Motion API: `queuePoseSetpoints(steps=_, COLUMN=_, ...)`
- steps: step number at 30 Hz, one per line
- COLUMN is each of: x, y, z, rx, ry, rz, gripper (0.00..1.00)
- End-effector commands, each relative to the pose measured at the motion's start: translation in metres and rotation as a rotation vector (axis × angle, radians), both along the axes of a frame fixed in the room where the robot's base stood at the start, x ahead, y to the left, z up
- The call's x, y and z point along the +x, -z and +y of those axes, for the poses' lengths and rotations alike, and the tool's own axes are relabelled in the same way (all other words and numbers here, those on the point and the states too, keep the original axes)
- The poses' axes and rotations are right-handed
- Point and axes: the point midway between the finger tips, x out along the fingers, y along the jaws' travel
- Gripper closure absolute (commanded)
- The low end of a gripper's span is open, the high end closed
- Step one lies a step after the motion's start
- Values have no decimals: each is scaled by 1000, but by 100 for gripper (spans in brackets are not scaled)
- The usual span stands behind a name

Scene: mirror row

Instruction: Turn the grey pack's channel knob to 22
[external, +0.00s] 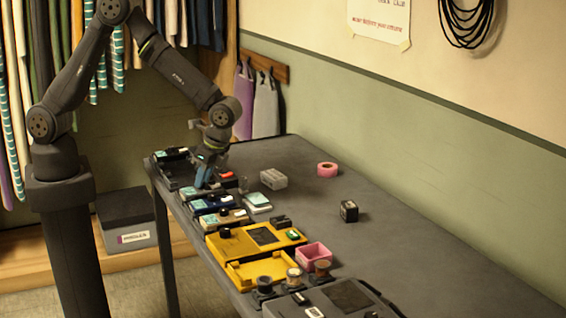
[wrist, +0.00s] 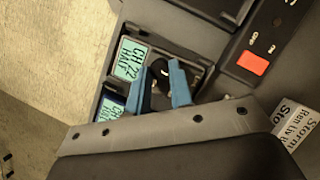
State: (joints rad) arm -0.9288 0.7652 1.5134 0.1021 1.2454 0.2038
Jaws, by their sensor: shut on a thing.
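The grey pack (wrist: 110,78) lies under my gripper in the wrist view. Its lit display (wrist: 132,58) reads CH 22 and HALF. Its dark channel knob (wrist: 166,72) sits beside the display, between the two blue fingertips of my gripper (wrist: 163,76). My gripper is shut on the knob, and the fingers hide part of it. In the external view my gripper (external: 203,178) points down over the pack row, and the arm hides much of the grey pack (external: 187,194); the knob cannot be made out there.
A blue pack (external: 209,206) and a tan pack (external: 226,220) stand close by in the row. A unit with a red switch (wrist: 252,63) sits beside the grey pack. A yellow tray (external: 262,272) is nearer the camera. The table's right side is mostly clear.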

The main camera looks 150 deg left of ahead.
Motion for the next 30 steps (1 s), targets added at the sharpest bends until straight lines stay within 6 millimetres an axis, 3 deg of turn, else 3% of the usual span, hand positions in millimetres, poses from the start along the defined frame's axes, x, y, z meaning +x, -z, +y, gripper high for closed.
queuePoseSetpoints(steps=9, x=0, y=0, z=0, rx=0, ry=0, rz=0, gripper=100)
queuePoseSetpoints(steps=10, x=0, y=0, z=0, rx=0, ry=0, rz=0, gripper=74)
queuePoseSetpoints(steps=13, x=0, y=0, z=0, rx=0, ry=0, rz=0, gripper=57)
queuePoseSetpoints(steps=23, x=1, y=-3, z=1, rx=1, ry=0, rz=0, gripper=57)
queuePoseSetpoints(steps=30, x=13, y=-38, z=11, rx=3, ry=0, rz=-3, gripper=57)
